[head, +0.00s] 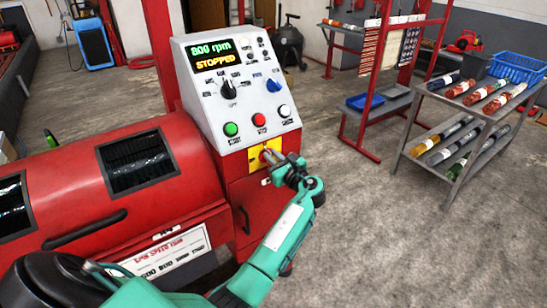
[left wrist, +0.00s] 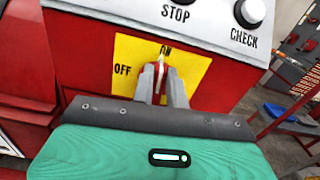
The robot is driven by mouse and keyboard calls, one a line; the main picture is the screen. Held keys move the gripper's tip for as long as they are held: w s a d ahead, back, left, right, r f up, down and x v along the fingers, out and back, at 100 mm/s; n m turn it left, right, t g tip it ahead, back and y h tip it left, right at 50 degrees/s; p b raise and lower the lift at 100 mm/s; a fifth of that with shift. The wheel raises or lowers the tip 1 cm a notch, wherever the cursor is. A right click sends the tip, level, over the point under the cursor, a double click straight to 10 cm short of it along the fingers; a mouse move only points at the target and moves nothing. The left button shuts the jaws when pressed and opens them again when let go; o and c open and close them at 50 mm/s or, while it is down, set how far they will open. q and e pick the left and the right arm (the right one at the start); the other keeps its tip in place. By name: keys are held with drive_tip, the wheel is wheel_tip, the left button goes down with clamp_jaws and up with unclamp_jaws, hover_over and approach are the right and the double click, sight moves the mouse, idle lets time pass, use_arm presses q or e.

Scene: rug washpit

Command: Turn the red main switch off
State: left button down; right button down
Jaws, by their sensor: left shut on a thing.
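The red main switch (left wrist: 163,62) sits on a yellow plate (left wrist: 195,68) marked OFF at the left and ON at the top. Its handle stands upright, pointing to ON. In the head view the yellow plate (head: 254,161) is on the front of the red machine, below the slanted control panel (head: 238,104). My left gripper (head: 273,156) is at the plate, shut on the switch handle. In the left wrist view its fingers (left wrist: 161,82) are on either side of the handle and hide its lower part. My right gripper is in neither view.
The panel's display (head: 223,55) reads 800 rpm, STOPPED. Green (head: 231,129), red (head: 259,119) and white (head: 284,111) buttons sit just above the switch. A grey cart (head: 478,113) with rolls and a blue basket (head: 517,68) stands right. Floor between is clear.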

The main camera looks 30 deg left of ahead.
sight(261, 159)
use_arm(q)
drive_tip(key=n+b, duration=0.2)
drive_tip(key=n, duration=0.2)
drive_tip(key=s+f+n+b, duration=0.1)
drive_tip(key=n+b, duration=0.1)
drive_tip(key=n, duration=0.1)
drive_tip(key=n+b, duration=0.2)
drive_tip(key=n, duration=0.2)
drive_tip(key=shift+s+a+f+n, duration=0.3)
drive_tip(key=shift+s+a+f, duration=0.05)
drive_tip(key=shift+f, duration=0.05)
drive_tip(key=n+b, duration=0.4)
drive_tip(key=shift+s+f+n, duration=0.15)
drive_tip(key=shift+f+n, duration=0.15)
drive_tip(key=shift+f, duration=0.1)
drive_tip(key=shift+n+b, duration=0.3)
drive_tip(key=shift+b, duration=0.1)
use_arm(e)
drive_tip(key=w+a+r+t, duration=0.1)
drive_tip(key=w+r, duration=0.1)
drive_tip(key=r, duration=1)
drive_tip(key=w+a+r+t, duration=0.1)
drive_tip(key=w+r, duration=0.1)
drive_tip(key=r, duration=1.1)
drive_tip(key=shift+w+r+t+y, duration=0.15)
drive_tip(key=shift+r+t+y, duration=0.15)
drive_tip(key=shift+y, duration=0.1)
